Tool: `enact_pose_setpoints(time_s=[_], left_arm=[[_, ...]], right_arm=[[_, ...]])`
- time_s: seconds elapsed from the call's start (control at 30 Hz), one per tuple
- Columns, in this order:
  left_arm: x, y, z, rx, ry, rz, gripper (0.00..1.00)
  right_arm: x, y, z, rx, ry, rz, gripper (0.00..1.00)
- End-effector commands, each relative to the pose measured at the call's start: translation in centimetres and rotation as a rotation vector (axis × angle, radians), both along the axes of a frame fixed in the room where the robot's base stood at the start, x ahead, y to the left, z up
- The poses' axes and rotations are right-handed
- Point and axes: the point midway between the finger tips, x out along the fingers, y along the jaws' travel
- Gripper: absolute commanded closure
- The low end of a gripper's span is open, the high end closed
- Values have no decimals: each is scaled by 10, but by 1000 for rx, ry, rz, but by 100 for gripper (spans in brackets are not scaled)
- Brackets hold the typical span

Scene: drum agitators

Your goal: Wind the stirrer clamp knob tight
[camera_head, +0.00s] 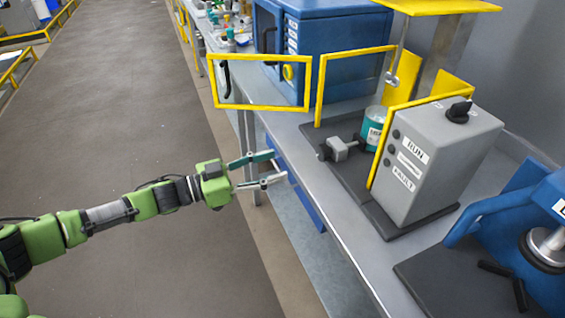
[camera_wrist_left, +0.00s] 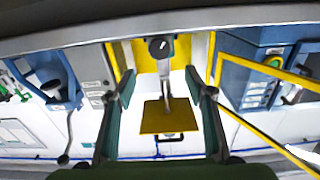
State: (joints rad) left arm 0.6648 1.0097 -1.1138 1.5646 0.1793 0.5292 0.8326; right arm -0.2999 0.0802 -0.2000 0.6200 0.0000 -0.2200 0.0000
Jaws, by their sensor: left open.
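In the head view, the stirrer clamp (camera_head: 342,148) is a small grey block with a dark, rounded knob (camera_head: 323,152) at its left end, low beside the green can (camera_head: 375,125). My left gripper (camera_head: 280,166) is open and empty, left of the knob and apart from it, its two fingers pointing right toward the bench. My right gripper is not in view.
A grey control box (camera_head: 430,160) with RUN and FAULT labels stands right of the clamp. Yellow guard frames (camera_head: 318,92) border the stirrer. A blue cabinet (camera_head: 335,45) stands behind, and blue equipment (camera_head: 505,225) at lower right. The bench's front strip (camera_head: 325,200) is clear.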

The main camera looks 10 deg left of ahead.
Motion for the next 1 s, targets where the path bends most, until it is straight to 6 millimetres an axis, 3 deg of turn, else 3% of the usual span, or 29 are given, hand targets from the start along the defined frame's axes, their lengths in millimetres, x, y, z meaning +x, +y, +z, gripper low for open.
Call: enact_pose_setpoints(time_s=[0.37,0.73,0.87,1.0], left_arm=[[-1,0,2,-3,-4,-4,51],[-13,-37,43,-72,-103,-113,51],[-14,-28,39,-63,-97,-101,51],[-13,-8,23,-36,-58,-58,51]], right_arm=[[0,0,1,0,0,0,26],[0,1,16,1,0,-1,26],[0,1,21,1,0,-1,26],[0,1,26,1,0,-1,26]])
